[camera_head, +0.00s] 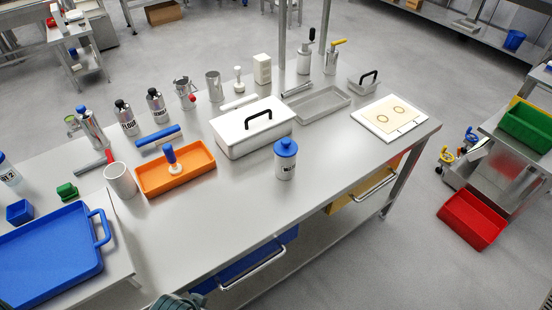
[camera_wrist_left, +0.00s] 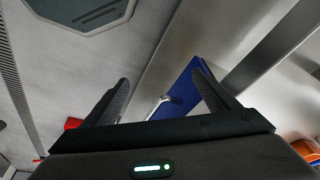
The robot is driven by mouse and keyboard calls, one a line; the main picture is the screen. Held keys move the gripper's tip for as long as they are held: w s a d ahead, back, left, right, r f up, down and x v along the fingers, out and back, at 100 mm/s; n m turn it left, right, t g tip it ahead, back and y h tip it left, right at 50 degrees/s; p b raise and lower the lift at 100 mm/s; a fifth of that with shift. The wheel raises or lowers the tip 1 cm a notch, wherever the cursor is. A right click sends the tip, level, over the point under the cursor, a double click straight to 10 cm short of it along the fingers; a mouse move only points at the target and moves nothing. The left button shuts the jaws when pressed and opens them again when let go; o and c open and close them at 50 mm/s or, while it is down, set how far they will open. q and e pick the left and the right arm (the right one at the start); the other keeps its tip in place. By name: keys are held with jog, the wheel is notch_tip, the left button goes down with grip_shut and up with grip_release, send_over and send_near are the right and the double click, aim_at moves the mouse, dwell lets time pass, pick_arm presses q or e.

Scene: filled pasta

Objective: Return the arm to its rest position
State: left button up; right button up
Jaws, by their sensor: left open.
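My left gripper (camera_wrist_left: 161,78) shows in the left wrist view with its two dark fingers spread apart and nothing between them. Beyond the fingers is a blue drawer (camera_wrist_left: 183,92) with a metal handle, under the worktop's edge. In the head view a small dark, ridged piece shows at the bottom edge; I cannot tell which part of my arm it is. My right gripper is in neither view.
The table's front right stretch is clear. A red bin (camera_head: 472,218) stands at right.

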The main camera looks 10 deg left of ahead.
pick_arm(q)
jog(key=s+f+g+b, duration=0.1)
jog(key=s+f, duration=0.1)
jog(key=f, duration=1.2)
jog(key=s+f, duration=0.2)
jog(key=f, duration=1.2)
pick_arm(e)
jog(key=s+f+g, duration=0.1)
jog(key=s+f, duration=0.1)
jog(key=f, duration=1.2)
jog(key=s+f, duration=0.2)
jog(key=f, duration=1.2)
pick_arm(q)
jog(key=s+a+f+g+b, duration=0.1)
jog(key=s+a+f, duration=0.2)
jog(key=s+f, duration=1.1)
jog(key=s, duration=0.2)
jog(key=shift+s+a+f, duration=0.15)
jog(key=shift+s+f, duration=0.1)
jog(key=shift+s, duration=0.1)
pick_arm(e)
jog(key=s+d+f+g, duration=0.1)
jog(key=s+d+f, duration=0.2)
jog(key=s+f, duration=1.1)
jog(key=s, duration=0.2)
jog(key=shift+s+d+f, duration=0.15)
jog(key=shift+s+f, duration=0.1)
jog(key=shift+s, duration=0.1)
